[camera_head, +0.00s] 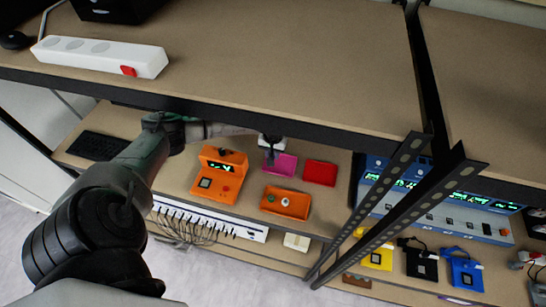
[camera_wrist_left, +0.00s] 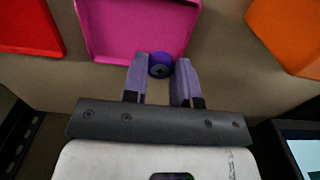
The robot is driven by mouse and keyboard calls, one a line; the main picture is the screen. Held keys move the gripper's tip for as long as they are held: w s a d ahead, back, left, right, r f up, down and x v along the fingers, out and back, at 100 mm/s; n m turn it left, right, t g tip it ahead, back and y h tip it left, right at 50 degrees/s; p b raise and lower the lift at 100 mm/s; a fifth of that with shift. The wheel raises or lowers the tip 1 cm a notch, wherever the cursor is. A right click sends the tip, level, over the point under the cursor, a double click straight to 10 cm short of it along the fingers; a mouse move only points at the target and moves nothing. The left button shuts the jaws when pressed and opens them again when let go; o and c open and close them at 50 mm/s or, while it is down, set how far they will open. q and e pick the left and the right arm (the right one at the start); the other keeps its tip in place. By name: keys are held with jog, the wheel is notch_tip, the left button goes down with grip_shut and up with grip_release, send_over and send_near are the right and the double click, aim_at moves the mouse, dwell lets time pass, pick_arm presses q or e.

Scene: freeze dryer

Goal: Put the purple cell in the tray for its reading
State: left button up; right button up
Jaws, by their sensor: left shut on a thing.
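The purple cell (camera_wrist_left: 160,65) is a small round piece held between the fingertips of my left gripper (camera_wrist_left: 160,80), which is shut on it. In the wrist view it overlaps the near edge of the pink tray (camera_wrist_left: 112,57); I cannot tell its height above it. In the head view my left gripper (camera_head: 271,156) reaches under the upper shelf, at the left side of the pink tray (camera_head: 288,165). A red tray (camera_head: 320,172) and an orange tray (camera_head: 297,214) lie nearby. An orange device (camera_head: 217,172) with a lit display stands to the left. My right gripper is not in view.
The upper shelf (camera_head: 270,75) and slotted uprights (camera_head: 385,208) bound the space. Small pieces lie in the orange tray. A blue instrument (camera_head: 440,205) stands right, a keyboard (camera_head: 97,146) left. A white power strip (camera_head: 100,56) lies on the upper shelf.

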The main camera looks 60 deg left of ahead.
pick_arm(q)
notch_tip(320, 180, down, 3)
jog(key=shift+r+p, duration=0.1)
jog(key=shift+p, duration=0.5)
jog(key=shift+f, duration=0.55)
jog(key=shift+f, duration=0.15)
jog(key=shift+f, duration=0.1)
jog(key=o, duration=0.5)
jog(key=shift+c, duration=0.2)
jog(key=shift+r, duration=0.2)
